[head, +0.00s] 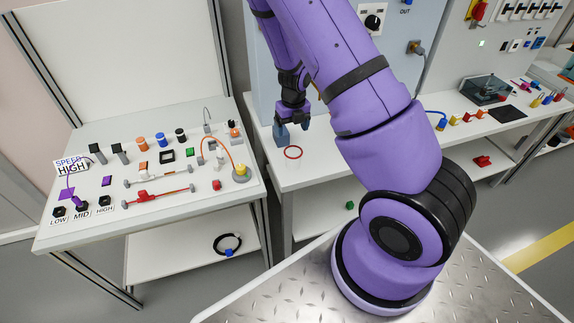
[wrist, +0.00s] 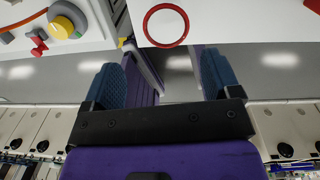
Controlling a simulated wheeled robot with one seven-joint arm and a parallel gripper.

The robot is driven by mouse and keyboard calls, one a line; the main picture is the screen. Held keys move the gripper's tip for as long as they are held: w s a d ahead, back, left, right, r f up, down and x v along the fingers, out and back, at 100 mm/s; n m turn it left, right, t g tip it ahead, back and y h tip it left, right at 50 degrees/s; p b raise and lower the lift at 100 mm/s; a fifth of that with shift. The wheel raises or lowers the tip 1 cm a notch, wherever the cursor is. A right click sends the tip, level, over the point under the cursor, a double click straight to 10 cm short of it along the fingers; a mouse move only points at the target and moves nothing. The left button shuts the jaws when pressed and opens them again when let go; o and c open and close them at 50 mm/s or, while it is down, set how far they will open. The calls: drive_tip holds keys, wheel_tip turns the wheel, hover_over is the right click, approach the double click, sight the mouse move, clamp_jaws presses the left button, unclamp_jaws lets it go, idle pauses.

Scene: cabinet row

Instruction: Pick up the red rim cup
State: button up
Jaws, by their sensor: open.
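The red rim cup (head: 293,153) stands on the white top of the middle counter, close to its front left part. I see it from above as a red ring around a pale inside. In the wrist view the cup (wrist: 166,26) is at the top centre, beyond the fingertips. My gripper (head: 293,131) is open, with its blue fingers apart, just behind the cup in the head view. In the wrist view nothing is between the fingers of my gripper (wrist: 163,74). The cup's side wall is hard to make out.
A left workbench (head: 60,232) carries knobs, blocks, cables and a yellow knob (head: 241,172). A grey cabinet stands behind the middle counter. A right counter holds padlocks and a dark glass-topped box (head: 485,89). A green block (head: 350,205) lies on the lower shelf.

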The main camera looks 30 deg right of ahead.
sight(293, 151)
drive_tip(key=shift+s+d+f+m, duration=0.15)
drive_tip(key=shift+f+m, duration=0.35)
drive_tip(key=shift+f, duration=0.35)
wheel_tip(293, 151, down, 5)
drive_tip(key=shift+f, duration=0.1)
drive_tip(key=shift+s+f, duration=0.2)
drive_tip(key=shift+f, duration=2.6)
drive_tip(key=c, duration=1)
